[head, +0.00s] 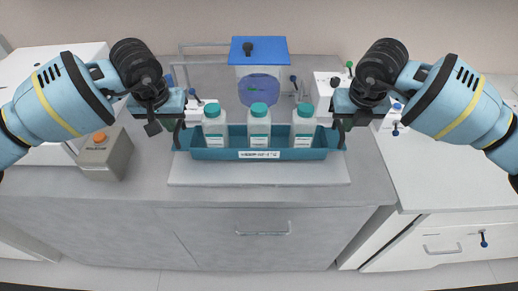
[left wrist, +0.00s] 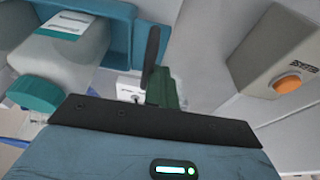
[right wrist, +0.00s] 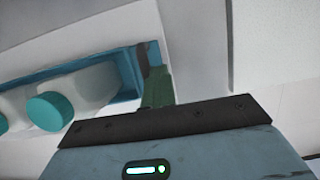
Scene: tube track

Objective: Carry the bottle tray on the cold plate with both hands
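The blue bottle tray (head: 228,155) carries three white bottles with teal caps, the middle one (head: 259,126) above its front label. It is over the pale cold plate (head: 259,175), whose front part shows bare; I cannot tell if they touch. My left gripper (head: 165,131) is at the tray's left end with its fingers apart, the dark one against the tray end and the green one outside. My right gripper (head: 345,129) is at the right end, its fingers close together on the tray's end part. The tray's end also shows in the right wrist view (right wrist: 125,78).
A blue-lidded clear container (head: 258,48) stands behind the tray. A grey box with an orange button (head: 104,157) is at the left, near my left gripper. White equipment stands at both sides; the grey counter in front is clear.

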